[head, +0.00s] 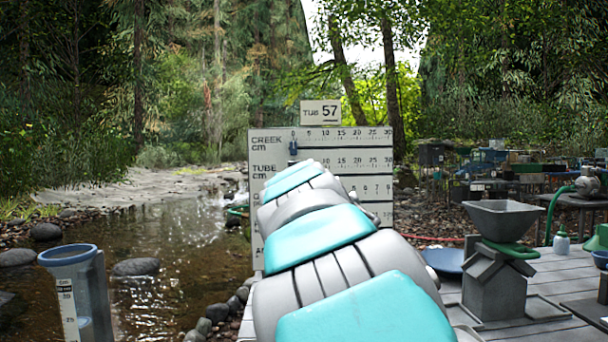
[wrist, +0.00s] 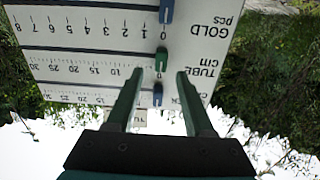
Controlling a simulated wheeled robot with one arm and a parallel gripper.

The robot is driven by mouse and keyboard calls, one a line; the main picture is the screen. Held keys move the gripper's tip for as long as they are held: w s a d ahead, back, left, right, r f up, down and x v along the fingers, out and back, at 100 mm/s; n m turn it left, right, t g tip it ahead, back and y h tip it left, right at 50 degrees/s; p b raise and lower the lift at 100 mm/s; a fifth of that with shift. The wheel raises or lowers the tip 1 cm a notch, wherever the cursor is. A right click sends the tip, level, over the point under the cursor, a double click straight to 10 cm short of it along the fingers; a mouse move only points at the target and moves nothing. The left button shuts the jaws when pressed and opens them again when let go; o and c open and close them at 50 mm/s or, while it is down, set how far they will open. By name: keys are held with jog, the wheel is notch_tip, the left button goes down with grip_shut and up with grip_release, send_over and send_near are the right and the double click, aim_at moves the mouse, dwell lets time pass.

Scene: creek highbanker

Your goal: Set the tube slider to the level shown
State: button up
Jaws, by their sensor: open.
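The gauge board (head: 350,147) stands ahead, with CREEK and TUBE rows in cm marked up to 30. The board is upside down in the wrist view (wrist: 95,35). There the green TUBE slider (wrist: 161,60) sits at the zero end of its row. The blue CREEK slider (wrist: 158,93) and the blue GOLD slider (wrist: 166,10) are also near zero. My gripper (wrist: 159,76) is open and empty, its fingers flanking the TUBE slider's column. Contact cannot be told. My arm hides the gripper in the head view.
A grey tube stand (head: 70,262) with a blue rim is at the lower left by the creek. A grey hopper (head: 500,222) stands on the deck at right, beside a blue pan (head: 443,261). A white bottle (head: 561,241) and loaded tables lie farther right.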

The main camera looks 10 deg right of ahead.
jog(key=w, duration=0.4)
jog(key=shift+w+d+p, duration=0.2)
jog(key=shift+w+p, duration=0.1)
jog(key=shift+w, duration=0.05)
grip_shut()
dwell(1.2)
